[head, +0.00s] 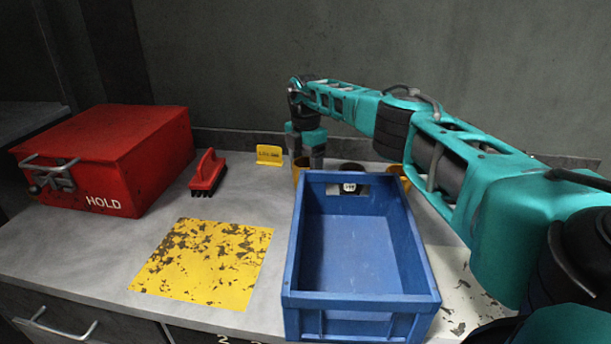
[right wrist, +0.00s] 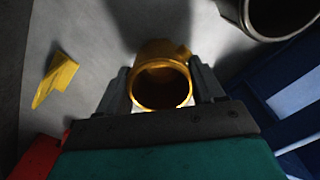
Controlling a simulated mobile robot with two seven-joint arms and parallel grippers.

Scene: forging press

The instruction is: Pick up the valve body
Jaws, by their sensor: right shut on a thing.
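The valve body is a brass-coloured, hollow round part with a small side stub, and it sits between the two fingers in the right wrist view (right wrist: 160,55). In the head view it shows partly (head: 300,168) behind the blue crate's back left corner. My right gripper (right wrist: 161,86) is shut on it, one finger on each side. In the head view my right gripper (head: 306,156) points down at the back of the bench. Whether the valve body touches the bench cannot be told. My left gripper is not in view.
An empty blue crate (head: 292,290) stands in front of the gripper. Behind it are a dark round part (head: 351,167) and another yellow part (head: 398,170). A yellow sign (head: 269,155), red brush (head: 207,172), red HOLD box (head: 110,160) and worn yellow mat (head: 205,262) lie left.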

